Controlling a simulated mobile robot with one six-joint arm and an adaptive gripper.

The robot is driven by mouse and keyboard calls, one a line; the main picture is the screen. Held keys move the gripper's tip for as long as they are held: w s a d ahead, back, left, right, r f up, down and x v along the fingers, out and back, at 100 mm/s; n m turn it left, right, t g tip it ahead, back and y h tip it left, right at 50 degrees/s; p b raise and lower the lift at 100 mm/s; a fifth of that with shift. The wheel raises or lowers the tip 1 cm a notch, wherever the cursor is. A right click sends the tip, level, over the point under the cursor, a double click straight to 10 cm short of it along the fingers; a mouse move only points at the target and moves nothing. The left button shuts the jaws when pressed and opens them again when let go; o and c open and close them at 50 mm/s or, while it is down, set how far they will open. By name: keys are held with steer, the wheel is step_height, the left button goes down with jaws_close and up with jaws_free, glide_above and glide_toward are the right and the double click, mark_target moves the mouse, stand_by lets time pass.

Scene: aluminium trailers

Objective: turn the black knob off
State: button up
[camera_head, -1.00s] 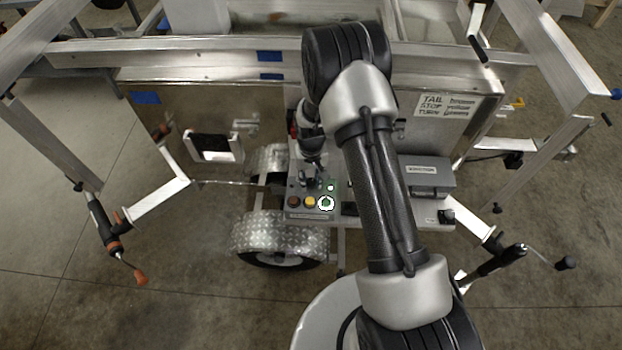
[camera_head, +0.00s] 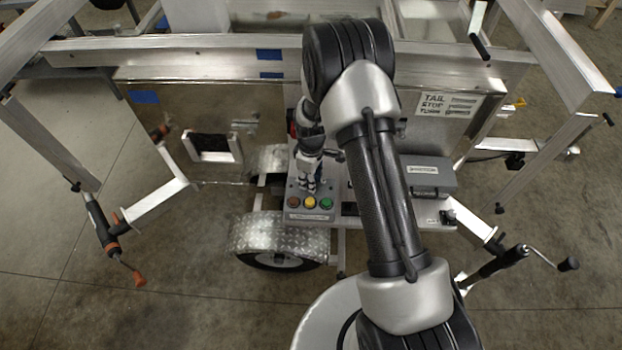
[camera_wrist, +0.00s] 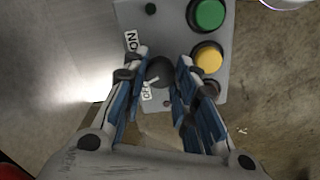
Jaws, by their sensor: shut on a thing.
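The black knob (camera_wrist: 160,71) sits on the grey control box (camera_wrist: 168,14), between the two fingertips of my gripper (camera_wrist: 164,62) in the wrist view. My gripper is shut on the knob. "ON" and "OFF" labels lie to the left of the knob, the "OFF" one partly covered by a finger. In the head view my gripper (camera_head: 310,182) reaches down onto the back of the control box (camera_head: 308,215) and hides the knob there. The green button (camera_head: 326,203) is unlit.
The yellow button (camera_head: 310,202) and red button (camera_head: 294,202) sit beside the green one, close to my right finger. A grey junction box (camera_head: 427,172) stands to the right. A diamond-plate fender (camera_head: 275,236) lies below left.

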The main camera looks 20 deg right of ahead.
steer(key=shift+n, duration=2.2)
steer(key=o, duration=1.1)
step_height(320, 180, up, 12)
steer(key=shift+r, duration=0.1)
